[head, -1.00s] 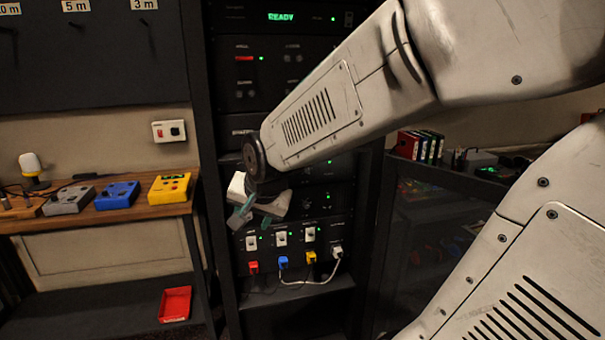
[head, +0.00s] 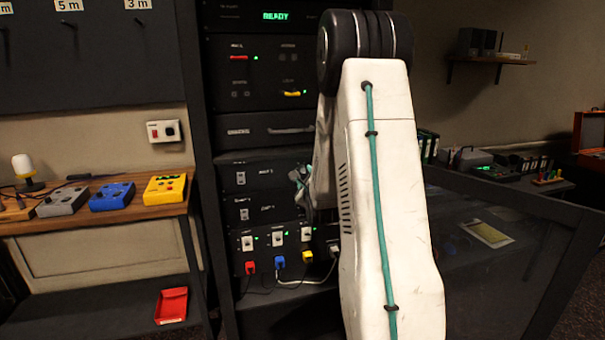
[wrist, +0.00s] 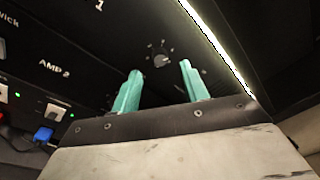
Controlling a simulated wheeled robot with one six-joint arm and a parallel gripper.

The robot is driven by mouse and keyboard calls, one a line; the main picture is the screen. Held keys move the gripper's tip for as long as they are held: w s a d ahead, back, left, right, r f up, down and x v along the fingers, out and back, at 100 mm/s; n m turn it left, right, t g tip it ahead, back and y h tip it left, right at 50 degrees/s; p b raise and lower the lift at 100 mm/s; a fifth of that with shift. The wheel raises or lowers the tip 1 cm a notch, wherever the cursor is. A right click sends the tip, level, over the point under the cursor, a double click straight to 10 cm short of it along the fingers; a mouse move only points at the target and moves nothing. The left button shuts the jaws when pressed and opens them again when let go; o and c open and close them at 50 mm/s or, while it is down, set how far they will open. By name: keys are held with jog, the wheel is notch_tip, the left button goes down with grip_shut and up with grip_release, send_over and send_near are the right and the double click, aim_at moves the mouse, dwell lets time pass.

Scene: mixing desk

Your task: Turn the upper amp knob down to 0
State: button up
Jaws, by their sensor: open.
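In the wrist view a small dark round knob (wrist: 161,60) with tick marks around it shows just beyond and between my fingertips. My gripper (wrist: 160,72) is open, its two teal fingers apart, with nothing between them. The AMP 2 label (wrist: 54,68) is to the left, and part of another label ending in 1 is at the top.
Below the amps, a panel has white switches (head: 247,243) with red, blue (head: 280,262) and yellow plugs and a white cable. A wooden bench (head: 165,207) with coloured boxes stands left. A bright strip (wrist: 218,45) runs along the rack near my right finger.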

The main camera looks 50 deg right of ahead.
aim_at(302, 171)
jog(key=x, duration=0.5)
jog(key=shift+w, duration=0.1)
grip_shut()
jog(key=shift+a, duration=0.15)
